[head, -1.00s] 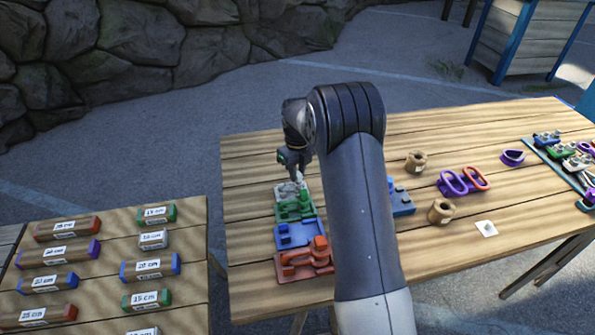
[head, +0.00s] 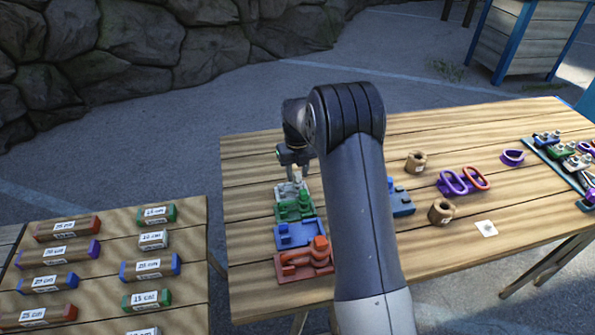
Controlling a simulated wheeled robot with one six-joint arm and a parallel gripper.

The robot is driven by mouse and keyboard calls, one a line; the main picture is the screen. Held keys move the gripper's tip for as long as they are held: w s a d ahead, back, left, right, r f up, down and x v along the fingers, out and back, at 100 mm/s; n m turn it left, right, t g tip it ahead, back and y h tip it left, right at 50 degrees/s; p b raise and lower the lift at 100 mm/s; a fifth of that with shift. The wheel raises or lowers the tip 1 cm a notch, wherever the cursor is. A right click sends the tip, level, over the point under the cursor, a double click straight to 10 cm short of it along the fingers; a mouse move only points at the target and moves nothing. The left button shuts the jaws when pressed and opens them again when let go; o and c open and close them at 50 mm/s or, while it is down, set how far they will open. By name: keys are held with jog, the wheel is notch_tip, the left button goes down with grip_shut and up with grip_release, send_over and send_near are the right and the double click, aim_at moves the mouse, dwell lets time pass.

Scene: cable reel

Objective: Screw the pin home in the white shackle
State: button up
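The white shackle (head: 288,191) is at the far end of a row of coloured fixtures on the left side of the wooden table (head: 246,150). My gripper (head: 295,173) points down directly above it, close to its top. A small pale piece shows between the two fingers; it may be the pin, but it is too small to be sure. Whether the fingers touch it or stand apart from it cannot be told. How deep the pin sits in the shackle is hidden.
Green (head: 294,208), blue (head: 298,235) and red (head: 303,264) fixtures stand in line nearer than the white one. My arm hides part of a blue block (head: 402,203). Brown spools (head: 440,211), purple (head: 453,182) and orange (head: 476,177) links lie to the right.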

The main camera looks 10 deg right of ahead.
jog(key=shift+o, duration=0.4)
jog(key=shift+r+p, duration=1.45)
jog(key=shift+r, duration=0.85)
jog(key=shift+f, duration=0.1)
